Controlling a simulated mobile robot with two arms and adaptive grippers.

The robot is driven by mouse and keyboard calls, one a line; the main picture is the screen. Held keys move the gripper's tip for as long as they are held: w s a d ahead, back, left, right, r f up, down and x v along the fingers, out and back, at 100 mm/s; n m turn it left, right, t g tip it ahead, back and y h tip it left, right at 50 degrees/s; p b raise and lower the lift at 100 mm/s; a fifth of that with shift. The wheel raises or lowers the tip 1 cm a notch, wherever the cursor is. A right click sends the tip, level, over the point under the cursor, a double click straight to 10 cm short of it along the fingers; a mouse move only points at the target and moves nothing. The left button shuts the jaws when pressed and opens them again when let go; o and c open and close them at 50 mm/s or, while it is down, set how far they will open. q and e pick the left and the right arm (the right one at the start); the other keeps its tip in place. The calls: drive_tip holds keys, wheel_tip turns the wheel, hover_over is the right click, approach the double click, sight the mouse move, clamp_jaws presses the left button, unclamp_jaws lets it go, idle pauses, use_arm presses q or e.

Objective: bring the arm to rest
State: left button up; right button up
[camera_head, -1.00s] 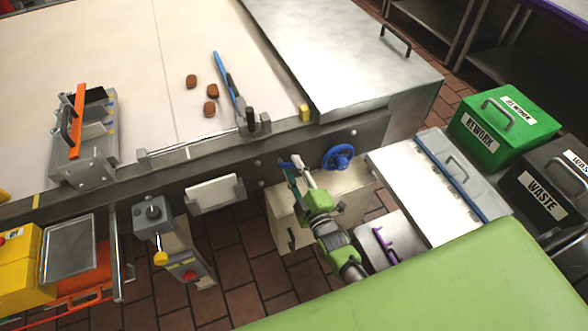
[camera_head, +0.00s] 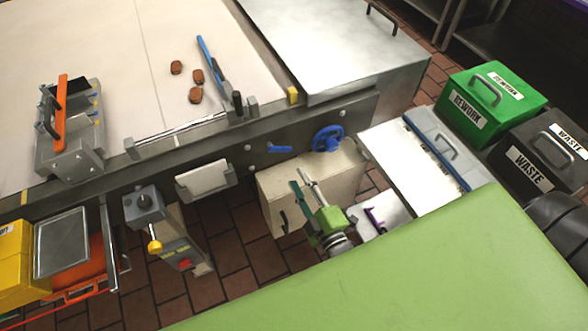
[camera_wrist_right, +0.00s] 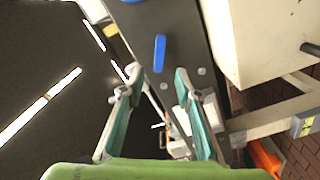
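My right gripper (camera_head: 304,186) is in front of the machine's side, below a small blue lever (camera_head: 279,149). In the right wrist view the two teal-padded fingers of the gripper (camera_wrist_right: 158,80) are spread apart with nothing between them. The blue lever also shows in that view (camera_wrist_right: 160,53), beyond the fingertips and apart from them. My left gripper is not in view.
A blue handwheel (camera_head: 328,138) sits on the machine's side, close to the right gripper. A beige box (camera_head: 275,190) is behind the gripper. Green rework bin (camera_head: 490,105) and black waste bin (camera_head: 541,165) stand at right. Three brown pieces lie on the belt (camera_head: 110,40).

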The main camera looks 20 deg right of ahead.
drive_tip(key=shift+s, duration=0.4)
drive_tip(key=s+a+f+m+g, duration=0.15)
drive_tip(key=s+f+g, duration=0.35)
drive_tip(key=f, duration=0.7)
drive_tip(key=s+f+m+g, duration=0.3)
drive_tip(key=s+f, duration=0.3)
drive_tip(key=f, duration=0.7)
drive_tip(key=s+d+f+m+g, duration=0.1)
drive_tip(key=s+f+m+g, duration=0.1)
drive_tip(key=s+f, duration=0.3)
drive_tip(key=s+d+f+m+g+b, duration=0.1)
drive_tip(key=s+f+g, duration=0.3)
drive_tip(key=s, duration=0.9)
drive_tip(key=s+d+f+m+g, duration=0.2)
drive_tip(key=s+f, duration=0.4)
drive_tip(key=s, duration=0.3)
drive_tip(key=shift+d+f+m+g+h, duration=0.25)
drive_tip(key=shift+d+m+g+h, duration=0.1)
drive_tip(key=shift+g, duration=0.15)
